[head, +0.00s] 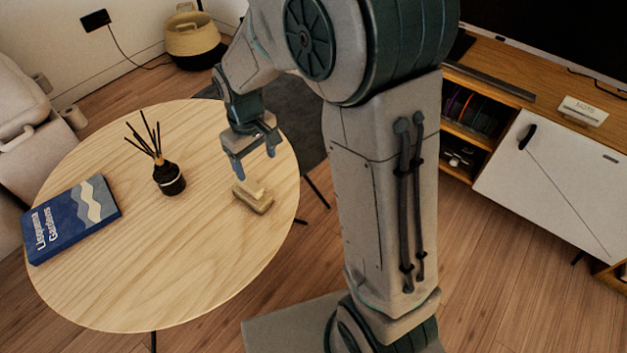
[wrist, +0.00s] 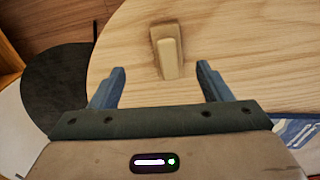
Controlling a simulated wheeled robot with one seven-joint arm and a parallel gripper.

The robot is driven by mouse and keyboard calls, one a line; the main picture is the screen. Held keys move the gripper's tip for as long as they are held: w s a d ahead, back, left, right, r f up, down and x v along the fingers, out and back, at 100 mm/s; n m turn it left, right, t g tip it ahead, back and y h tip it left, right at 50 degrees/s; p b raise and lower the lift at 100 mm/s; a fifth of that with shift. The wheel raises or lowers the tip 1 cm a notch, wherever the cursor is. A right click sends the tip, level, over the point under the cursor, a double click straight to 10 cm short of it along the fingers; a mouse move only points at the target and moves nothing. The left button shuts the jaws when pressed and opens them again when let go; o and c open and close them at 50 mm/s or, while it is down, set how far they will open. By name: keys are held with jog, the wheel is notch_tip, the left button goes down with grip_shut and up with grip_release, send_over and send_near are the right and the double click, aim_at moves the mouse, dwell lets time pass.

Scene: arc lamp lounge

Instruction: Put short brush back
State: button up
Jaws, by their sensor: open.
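The short brush (head: 253,196), with a pale wooden handle on a tan base, lies on the round wooden table (head: 200,285) near its right edge. In the wrist view the brush (wrist: 169,55) lies beyond my fingertips, roughly centred between them. My gripper (head: 256,161) is open and empty, above the table and a little behind the brush in the head view. Nothing hides the brush.
A reed diffuser (head: 169,178) stands mid-table, left of the brush. A blue book (head: 72,218) lies at the table's left. A woven basket (head: 192,40) is on the floor behind. A wooden media cabinet (head: 545,180) with a white door stands at the right.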

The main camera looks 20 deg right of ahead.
jog(key=s+d+r+m, duration=0.3)
jog(key=s+d, duration=0.2)
jog(key=s, duration=0.3)
jog(key=s+d+r+m+t, duration=0.1)
jog(key=s+d+r+m, duration=0.1)
jog(key=s+d, duration=0.3)
jog(key=shift+s+d+r+m, duration=0.4)
jog(key=shift+s+r, duration=0.1)
jog(key=shift+s, duration=1.3)
